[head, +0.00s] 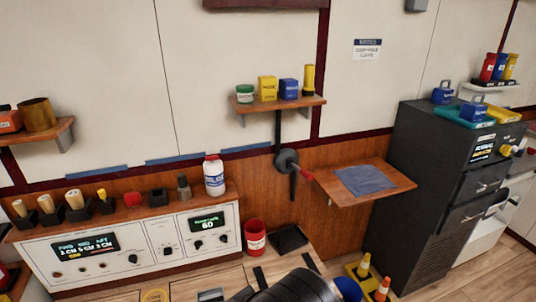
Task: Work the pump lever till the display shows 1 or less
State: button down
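A wall-mounted lever with a round grey hub (287,160) sits in the middle of the wood-panelled wall. A dark bar hangs down from the hub and a red knob (306,175) shows to its right. One display (86,244) on the white console appears to read FWD, MID and AFT with 3 CM, 5 CM and 3 CM. A second display (207,223) reads 60. My gripper (285,270) is at the bottom middle, its two dark fingers apart and nothing seen between them. It is well below the lever, not touching it.
A shelf (310,102) with small containers is above the lever. A fold-out shelf (340,196) with a blue cloth juts out to its right.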

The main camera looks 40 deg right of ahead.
aim_at(308, 175)
jog(key=z, duration=1.45)
